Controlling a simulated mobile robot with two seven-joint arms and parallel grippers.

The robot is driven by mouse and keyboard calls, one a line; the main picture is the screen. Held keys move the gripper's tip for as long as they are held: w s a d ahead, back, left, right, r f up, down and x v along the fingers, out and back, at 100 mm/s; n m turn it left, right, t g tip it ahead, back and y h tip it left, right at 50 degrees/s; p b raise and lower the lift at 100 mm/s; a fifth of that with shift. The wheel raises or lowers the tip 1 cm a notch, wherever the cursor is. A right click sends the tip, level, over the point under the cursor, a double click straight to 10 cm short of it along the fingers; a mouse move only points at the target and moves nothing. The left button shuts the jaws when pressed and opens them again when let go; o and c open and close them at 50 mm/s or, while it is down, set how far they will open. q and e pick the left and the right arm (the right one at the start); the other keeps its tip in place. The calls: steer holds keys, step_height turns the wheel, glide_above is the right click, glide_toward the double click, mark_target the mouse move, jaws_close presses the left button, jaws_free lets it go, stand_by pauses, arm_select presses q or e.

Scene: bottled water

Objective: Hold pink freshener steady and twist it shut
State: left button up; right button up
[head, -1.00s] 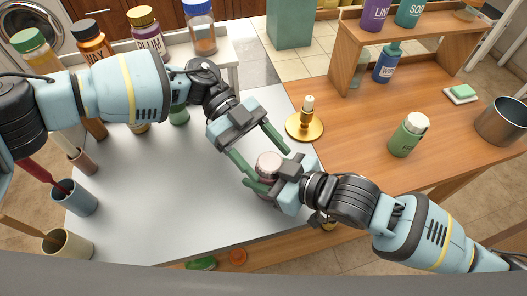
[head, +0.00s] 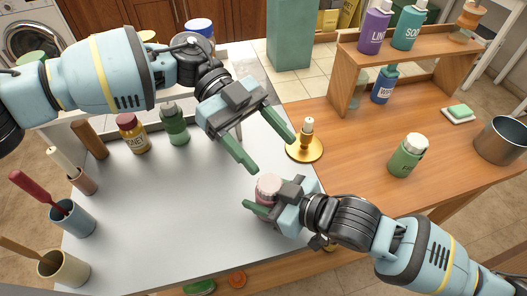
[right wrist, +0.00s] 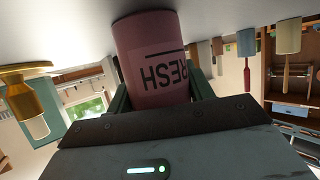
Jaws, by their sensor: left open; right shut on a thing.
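The pink freshener (head: 264,209) stands upright on the grey-white table near its right edge, with a paler pink cap (head: 269,183) on top. In the right wrist view the pink freshener (right wrist: 155,62) fills the middle, with part of the word FRESH showing upside down. My right gripper (head: 262,204) is shut on its body from the right, a green finger on each side. My left gripper (head: 273,154) is open and empty above and beyond the cap, apart from it. The camera angle hides how tightly the cap sits.
A gold candle holder (head: 305,148) stands near, behind and right of the freshener. A honey jar (head: 133,134) and a green bottle (head: 174,124) stand at the back left. Cups (head: 72,217) line the left edge. A green bottle (head: 407,157) stands on the wooden table.

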stand_by(0.3)
steer(key=o, duration=1)
steer(key=shift+d, duration=0.1)
steer(key=v, duration=1.2)
